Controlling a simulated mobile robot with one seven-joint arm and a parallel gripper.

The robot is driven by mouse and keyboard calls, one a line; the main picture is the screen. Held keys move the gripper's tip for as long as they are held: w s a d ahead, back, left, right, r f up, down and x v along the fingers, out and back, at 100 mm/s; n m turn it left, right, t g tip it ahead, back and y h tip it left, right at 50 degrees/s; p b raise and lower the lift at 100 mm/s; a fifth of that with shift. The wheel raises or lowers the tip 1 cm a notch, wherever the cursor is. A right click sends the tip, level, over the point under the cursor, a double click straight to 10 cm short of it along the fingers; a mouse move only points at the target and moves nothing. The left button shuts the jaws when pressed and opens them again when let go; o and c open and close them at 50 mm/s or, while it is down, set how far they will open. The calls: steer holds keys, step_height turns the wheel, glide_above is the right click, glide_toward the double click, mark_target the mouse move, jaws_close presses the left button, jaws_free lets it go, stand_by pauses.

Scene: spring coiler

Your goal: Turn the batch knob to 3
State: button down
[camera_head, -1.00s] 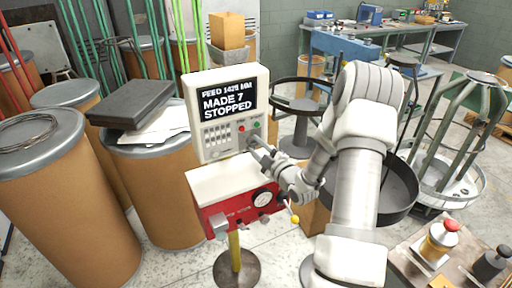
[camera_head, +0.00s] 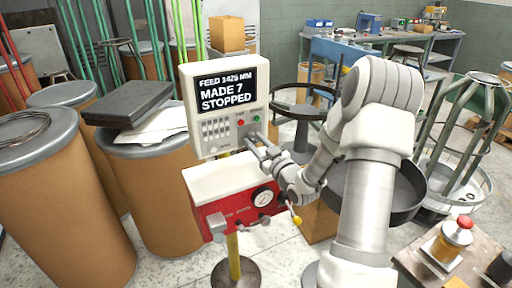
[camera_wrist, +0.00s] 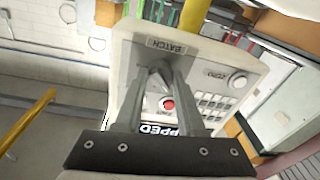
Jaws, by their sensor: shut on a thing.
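The control box (camera_head: 190,118) is pale, with a dark display reading "FEED 1425 MM, MADE 7, STOPPED". My gripper (camera_head: 250,143) reaches its lower right front from the right. In the wrist view the box (camera_wrist: 205,60) appears upside down, with a "BATCH" label (camera_wrist: 166,46) just beyond the fingertips. My gripper (camera_wrist: 158,70) is shut there, its fingers converging on the batch knob. The fingers mostly hide the knob, and I cannot read its setting. A red button (camera_wrist: 167,103) shows between the fingers, and a pale round "ZERO" knob (camera_wrist: 238,81) is beside them.
A red-fronted unit (camera_head: 235,207) with a gauge and small levers sits below the box, close under my gripper. Brown drums (camera_head: 60,200) stand at the left. A dark round tray (camera_head: 405,190) is behind my arm.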

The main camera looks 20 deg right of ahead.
steer(key=m, duration=0.5)
steer(key=m+h+b, duration=0.1)
steer(key=m, duration=0.4)
steer(key=shift+f+t, duration=0.1)
steer(key=shift+t, duration=0.2)
steer(key=m+h, duration=0.1)
steer(key=m, duration=0.4)
steer(key=shift+a, duration=0.15)
steer(key=shift+m+h+p, duration=0.3)
steer(key=shift+m+p, duration=0.3)
steer(key=shift+m, duration=1.5)
steer(key=c, duration=0.5)
jaws_free()
steer(key=shift+s, duration=0.1)
